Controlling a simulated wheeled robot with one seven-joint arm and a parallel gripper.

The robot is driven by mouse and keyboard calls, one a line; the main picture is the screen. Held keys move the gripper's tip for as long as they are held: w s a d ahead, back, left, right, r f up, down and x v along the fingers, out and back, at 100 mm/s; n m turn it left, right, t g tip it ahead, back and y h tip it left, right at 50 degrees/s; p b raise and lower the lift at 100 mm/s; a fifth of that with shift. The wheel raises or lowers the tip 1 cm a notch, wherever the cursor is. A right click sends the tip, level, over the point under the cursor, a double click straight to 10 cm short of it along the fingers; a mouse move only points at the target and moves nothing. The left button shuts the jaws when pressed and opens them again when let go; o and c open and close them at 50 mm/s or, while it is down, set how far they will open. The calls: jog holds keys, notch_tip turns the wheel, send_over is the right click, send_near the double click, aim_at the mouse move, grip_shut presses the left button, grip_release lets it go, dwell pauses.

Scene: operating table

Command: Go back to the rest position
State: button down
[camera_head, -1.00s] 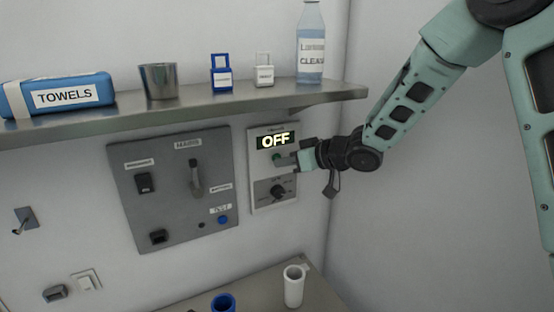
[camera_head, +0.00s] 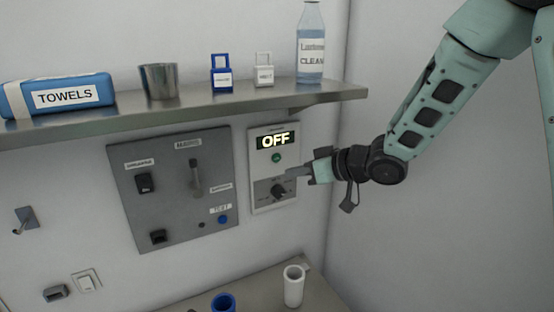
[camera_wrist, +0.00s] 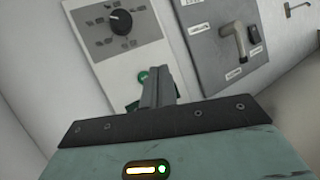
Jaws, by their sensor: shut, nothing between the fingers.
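My gripper (camera_head: 294,172) is shut and empty in the head view. It is in front of the right edge of the small white control panel (camera_head: 259,196), with its arm coming from the upper right. The panel has a lit display (camera_head: 275,141) reading OFF, a green button (camera_head: 277,158) below it and a black knob (camera_head: 278,192). In the wrist view the shut fingers (camera_wrist: 157,82) stand near the green button (camera_wrist: 143,77), partly hiding the panel. The knob also shows in the wrist view (camera_wrist: 119,22). Whether the fingertips touch the panel cannot be told.
A grey panel (camera_head: 172,207) with a lever is left of the white one. Above, a metal shelf (camera_head: 200,107) holds towels, a metal cup, two padlocks and a bottle (camera_head: 311,45). Below, a counter holds a white cup (camera_head: 293,286) and a blue one. The right wall side is open.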

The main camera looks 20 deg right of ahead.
jog(key=shift+s, duration=0.4)
jog(key=s+a+f+g+h+b, duration=0.2)
jog(key=s+a+f+h+b, duration=0.15)
jog(key=s, duration=0.25)
jog(key=s+a+f+g+h+b, duration=0.2)
jog(key=s+a+f, duration=0.1)
jog(key=s+f, duration=0.25)
jog(key=s+f+n+g+h+b, duration=0.1)
jog(key=s+g, duration=0.5)
jog(key=s, duration=1.4)
jog(key=shift+s+a+f+n+h+b, duration=0.2)
jog(key=shift+a+f+n+h+b, duration=0.2)
jog(key=shift+f+h+b, duration=0.65)
